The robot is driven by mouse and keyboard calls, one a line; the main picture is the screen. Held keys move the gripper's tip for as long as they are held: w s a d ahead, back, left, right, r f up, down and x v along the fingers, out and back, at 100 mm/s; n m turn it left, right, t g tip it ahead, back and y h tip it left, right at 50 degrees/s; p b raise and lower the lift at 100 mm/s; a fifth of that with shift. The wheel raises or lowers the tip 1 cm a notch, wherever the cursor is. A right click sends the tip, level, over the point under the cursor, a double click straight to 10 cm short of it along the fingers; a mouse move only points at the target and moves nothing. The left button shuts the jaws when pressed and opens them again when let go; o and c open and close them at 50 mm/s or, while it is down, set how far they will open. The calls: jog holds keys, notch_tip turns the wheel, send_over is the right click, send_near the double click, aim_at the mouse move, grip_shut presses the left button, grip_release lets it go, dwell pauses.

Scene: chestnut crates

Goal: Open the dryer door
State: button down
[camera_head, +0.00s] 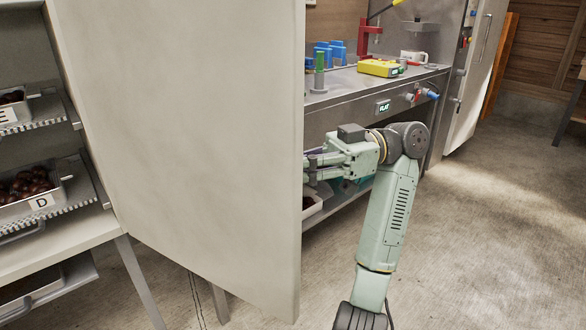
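The dryer door (190,140) is a large pale beige panel across the left and middle of the view. It stands swung out from the dryer cabinet (62,234) on the left, whose shelves show past the door's left side. My gripper (308,168) is at the door's right free edge, at about mid height. Its fingers point left toward that edge, and their tips are partly hidden by the door. I cannot tell whether they touch the door, or whether they are open or shut. No handle shows on this face.
Trays of chestnuts marked D (40,203) and E (8,114) sit on the dryer's racks. Behind my arm is a grey workbench (345,95) with a yellow device (381,68) and a red clamp (368,38). The floor at right is clear.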

dwell(0.3)
jog(key=c, duration=1.5)
grip_release()
jog(key=shift+c, duration=0.2)
jog(key=v, duration=1.2)
jog(key=shift+w+r, duration=0.1)
